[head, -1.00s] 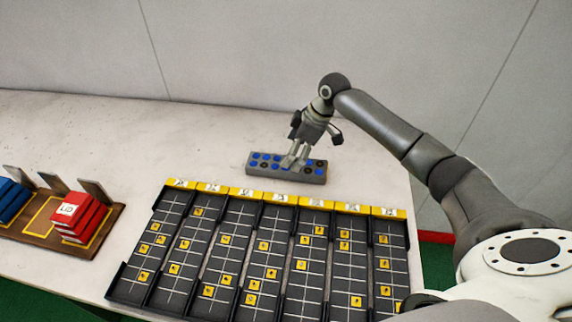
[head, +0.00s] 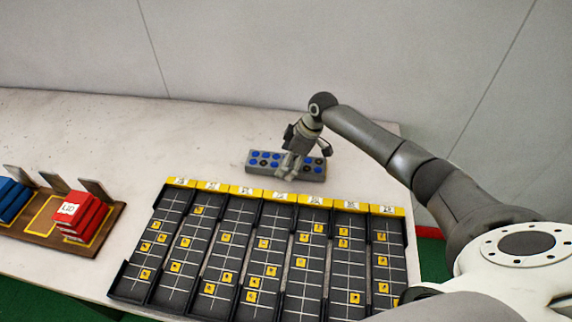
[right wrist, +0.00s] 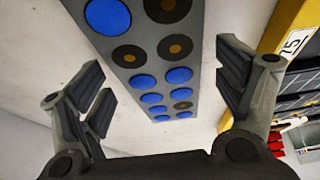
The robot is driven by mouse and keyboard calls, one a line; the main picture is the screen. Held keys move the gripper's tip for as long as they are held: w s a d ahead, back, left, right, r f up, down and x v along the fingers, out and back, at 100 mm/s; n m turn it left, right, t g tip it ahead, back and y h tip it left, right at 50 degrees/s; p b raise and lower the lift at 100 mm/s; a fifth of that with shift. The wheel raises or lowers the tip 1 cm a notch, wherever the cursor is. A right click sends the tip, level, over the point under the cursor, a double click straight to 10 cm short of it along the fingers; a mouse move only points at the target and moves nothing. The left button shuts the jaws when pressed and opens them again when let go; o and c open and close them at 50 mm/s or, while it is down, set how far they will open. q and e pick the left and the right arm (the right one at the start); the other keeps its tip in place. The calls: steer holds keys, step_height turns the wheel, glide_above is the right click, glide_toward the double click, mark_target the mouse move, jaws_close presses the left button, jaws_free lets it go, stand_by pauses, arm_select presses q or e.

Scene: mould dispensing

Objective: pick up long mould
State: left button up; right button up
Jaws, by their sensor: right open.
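The long mould (head: 315,174) is a grey bar with two rows of round wells, some blue and some dark with brown centres. It lies on the table behind the black racks. My right gripper (head: 288,171) is at the mould's middle in the head view and hides part of it. In the right wrist view the mould (right wrist: 205,62) runs between the two spread fingers of the right gripper (right wrist: 165,95), with gaps showing on both sides. The right gripper is open and holds nothing. My left gripper is not in view.
Black racks (head: 207,240) with yellow labelled ends fill the table in front of the mould. A wooden holder (head: 35,244) with red lids (head: 82,214) and blue blocks (head: 10,198) stands at the left. The table (head: 130,135) left of the mould is clear.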

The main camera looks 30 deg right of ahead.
steer(key=shift+f, duration=0.2)
stand_by(0.3)
steer(key=c, duration=1.5)
steer(key=shift+w+r, duration=0.1)
steer(key=shift+c, duration=0.3)
